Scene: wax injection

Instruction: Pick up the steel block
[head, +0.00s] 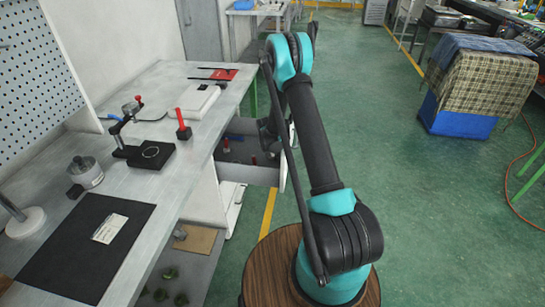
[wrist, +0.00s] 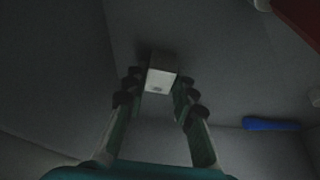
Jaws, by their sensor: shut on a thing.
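The steel block (wrist: 161,80) is a small box with a pale, light-catching face and darker sides, at the upper middle of the wrist view. My gripper (wrist: 158,88) has its dark-padded fingers on either side of the block and is shut on it. The surface behind the block is dark grey, and I cannot tell whether the block still touches it. In the head view my gripper (head: 268,138) reaches down at the open drawer (head: 236,174) under the bench. My arm hides part of it there, and the block cannot be made out.
A blue object (wrist: 271,124) lies right of my gripper, with a red object (wrist: 302,18) at the upper right corner. Drawer walls stand close by. The workbench (head: 128,190) on the left carries a black stand (head: 150,156) and a dark mat (head: 75,250).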

